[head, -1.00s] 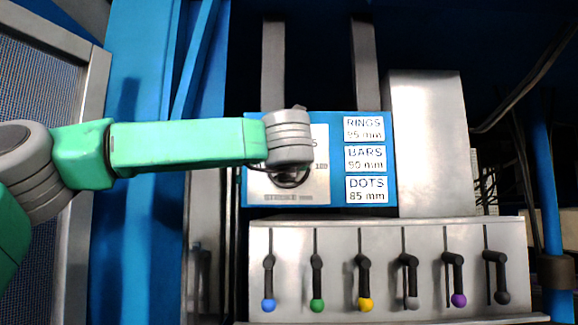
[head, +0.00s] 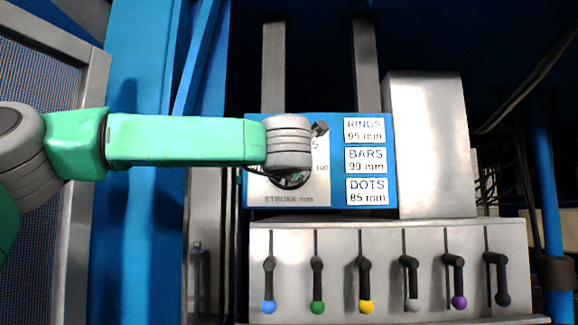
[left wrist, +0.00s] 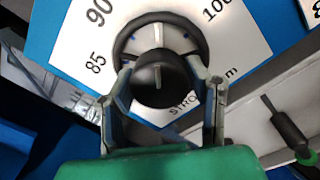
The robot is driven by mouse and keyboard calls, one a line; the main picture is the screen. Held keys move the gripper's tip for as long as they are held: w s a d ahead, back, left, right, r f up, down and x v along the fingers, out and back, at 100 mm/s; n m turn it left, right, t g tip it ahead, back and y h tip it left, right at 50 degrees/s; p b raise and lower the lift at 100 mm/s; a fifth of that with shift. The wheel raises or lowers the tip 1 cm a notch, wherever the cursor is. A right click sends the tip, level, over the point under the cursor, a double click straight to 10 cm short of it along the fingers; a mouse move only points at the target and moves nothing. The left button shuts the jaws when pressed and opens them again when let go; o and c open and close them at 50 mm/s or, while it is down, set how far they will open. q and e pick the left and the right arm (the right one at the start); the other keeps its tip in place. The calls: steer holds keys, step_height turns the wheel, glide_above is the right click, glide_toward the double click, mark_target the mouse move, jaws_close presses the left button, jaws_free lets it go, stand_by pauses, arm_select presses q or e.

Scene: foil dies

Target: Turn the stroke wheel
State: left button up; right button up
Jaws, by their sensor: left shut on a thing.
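The knob's pale line points roughly to the top of that view, between 90 and 100. My left gripper (left wrist: 159,70) is shut on the wheel, one finger on each side. In the head view my wrist covers most of the dial (head: 318,190), and only the wheel's dark lower edge (head: 290,181) shows. My right gripper is not in view.
Signs (head: 366,160) beside the dial read RINGS 95 mm, BARS 90 mm and DOTS 85 mm. Below is a metal panel (head: 390,235) with several levers with coloured knobs. A metal box (head: 430,140) stands to the right. A mesh panel (head: 40,110) is at the left.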

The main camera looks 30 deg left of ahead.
arm_select(q)
steer(key=shift+w+f, duration=0.1)
steer(key=shift+f, duration=0.3)
steer(key=o, duration=1.2)
steer(key=shift+c, duration=0.2)
steer(key=shift+w+a, duration=0.15)
steer(key=shift+w, duration=0.05)
steer(key=shift+s+r, duration=0.2)
steer(key=shift+s, duration=0.05)
steer(key=v, duration=1.1)
steer(key=shift+f, duration=0.2)
steer(key=shift+s, duration=0.1)
